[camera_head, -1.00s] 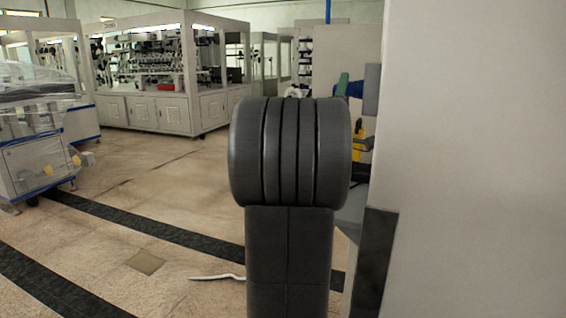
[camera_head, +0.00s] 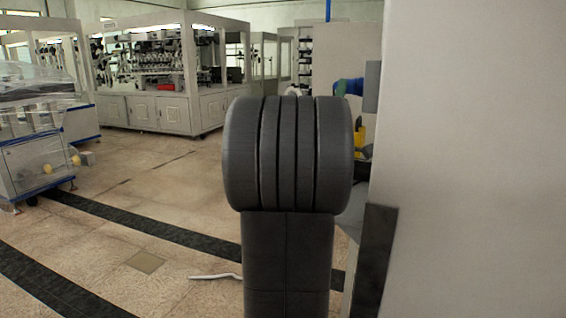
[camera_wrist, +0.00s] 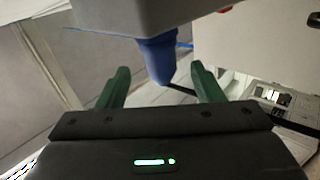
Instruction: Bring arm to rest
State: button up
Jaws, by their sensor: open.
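My gripper (camera_wrist: 160,88) shows in the wrist view with its two green fingers apart. It is open, and nothing is held between the fingers. A blue rounded part (camera_wrist: 155,57) under a grey block (camera_wrist: 150,15) shows beyond and between the fingers; I cannot tell how far off it is. In the head view my dark arm stands in the middle and hides what is behind it.
A large pale panel (camera_head: 480,160) fills the right side, close to my arm. A glass-walled machine cabinet (camera_head: 150,110) stands at the back left. A plastic-wrapped machine (camera_head: 40,130) is at the left edge. The tiled floor (camera_head: 150,200) between is clear, except for a thin white strip (camera_head: 214,277).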

jog(key=p+x, duration=0.1)
jog(key=x, duration=0.4)
jog(key=shift+w+r, duration=0.1)
jog(key=shift+r, duration=0.2)
jog(key=w+a+p, duration=0.1)
jog(key=a+p, duration=0.1)
jog(key=p, duration=0.1)
jog(key=shift+w+a, duration=0.2)
